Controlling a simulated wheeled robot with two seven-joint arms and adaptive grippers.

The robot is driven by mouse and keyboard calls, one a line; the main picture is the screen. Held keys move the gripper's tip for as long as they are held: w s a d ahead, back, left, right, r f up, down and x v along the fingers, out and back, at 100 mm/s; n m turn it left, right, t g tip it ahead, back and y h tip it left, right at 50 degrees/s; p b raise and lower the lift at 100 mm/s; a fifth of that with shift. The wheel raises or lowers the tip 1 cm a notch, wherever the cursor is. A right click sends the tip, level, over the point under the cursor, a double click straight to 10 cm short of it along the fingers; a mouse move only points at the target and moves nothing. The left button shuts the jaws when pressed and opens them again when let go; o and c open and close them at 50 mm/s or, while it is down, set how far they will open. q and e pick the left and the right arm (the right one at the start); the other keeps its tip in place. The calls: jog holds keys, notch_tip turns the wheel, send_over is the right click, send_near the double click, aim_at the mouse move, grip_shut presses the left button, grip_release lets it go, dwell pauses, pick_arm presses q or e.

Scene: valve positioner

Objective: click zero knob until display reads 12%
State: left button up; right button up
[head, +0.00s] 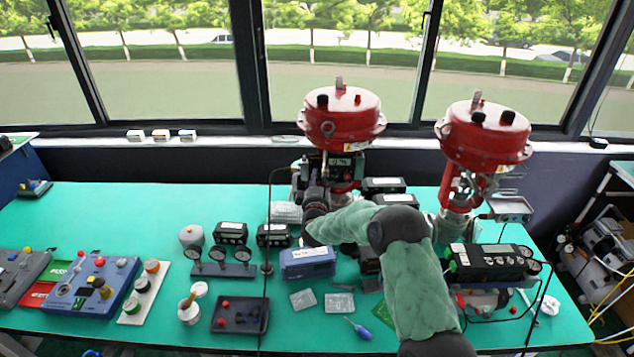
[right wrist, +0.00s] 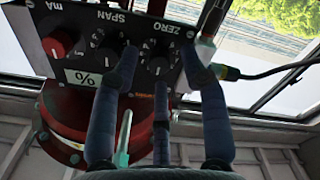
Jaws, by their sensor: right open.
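The positioner (head: 342,168) is a dark box under the left red valve actuator (head: 340,120). In the right wrist view its face appears upside down, with ZERO, SPAN and mA labels. The dark zero knob (right wrist: 158,66) is near the ZERO label, between the spread fingers of my right gripper (right wrist: 165,70). The gripper is open, with its fingertips close to the face; I cannot tell whether they touch the knob. In the head view my right gripper (head: 314,190) is at the positioner's left side. The display reading is too small to read. My left gripper is not in view.
A second red actuator (head: 484,135) stands at the right. The green table (head: 110,215) carries gauges (head: 220,262), a blue box (head: 307,262), a blue control box (head: 92,285) and a screwdriver (head: 360,330). Windows are behind. The table's back left is mostly clear.

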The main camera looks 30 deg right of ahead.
jog(key=shift+w+d, duration=0.2)
jog(key=shift+w, duration=0.1)
grip_shut()
jog(key=m+b, duration=0.2)
jog(key=m, duration=0.1)
jog(key=shift+f+b, duration=0.1)
jog(key=shift+b, duration=0.25)
jog(key=shift+m+b, duration=0.75)
jog(key=shift+m, duration=0.55)
